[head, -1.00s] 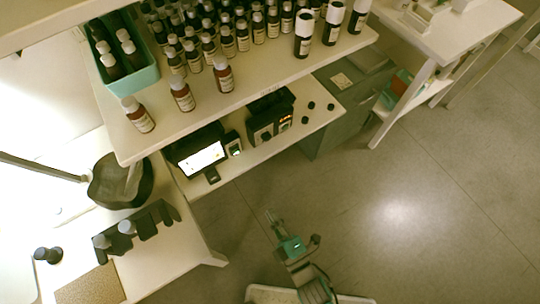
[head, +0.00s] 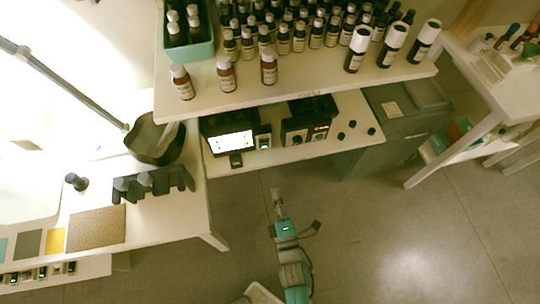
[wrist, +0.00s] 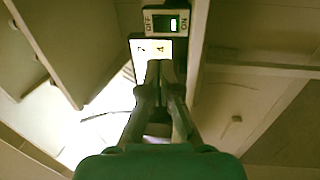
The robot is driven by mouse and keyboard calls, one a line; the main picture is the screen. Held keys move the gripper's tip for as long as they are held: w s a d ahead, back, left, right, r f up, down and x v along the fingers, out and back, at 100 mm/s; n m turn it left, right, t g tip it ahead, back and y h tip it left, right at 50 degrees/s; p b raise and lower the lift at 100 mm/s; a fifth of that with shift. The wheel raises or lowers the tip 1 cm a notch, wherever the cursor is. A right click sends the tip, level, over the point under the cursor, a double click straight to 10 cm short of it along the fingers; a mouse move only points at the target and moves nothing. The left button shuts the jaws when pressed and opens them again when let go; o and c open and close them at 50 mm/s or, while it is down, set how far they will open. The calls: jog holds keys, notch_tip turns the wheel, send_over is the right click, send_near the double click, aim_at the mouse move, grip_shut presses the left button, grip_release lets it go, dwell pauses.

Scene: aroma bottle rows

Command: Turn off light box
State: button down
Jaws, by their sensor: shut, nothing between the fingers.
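The light box (head: 230,140) sits on the lower shelf, with a bright white lit face. A small switch box (head: 263,141) with a green light stands at its right. A bright lit panel (wrist: 150,50) shows just below the switch there. My gripper (head: 277,196) is shut and empty, in front of the lower shelf and apart from the switch. The closed fingertips also show in the wrist view (wrist: 159,72), below the switch in the picture.
The upper shelf (head: 325,85) overhangs the lower shelf and carries many bottles. A black device (head: 308,128) and several dark caps stand right of the switch. A bench (head: 170,220) with a dark rack (head: 152,183) is at left. The floor (head: 370,230) is clear.

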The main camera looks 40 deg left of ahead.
aim_at(264, 144)
jog(key=x, duration=1.4)
jog(key=shift+w+a+r, duration=0.15)
jog(key=shift+a, duration=0.05)
jog(key=shift+d, duration=0.1)
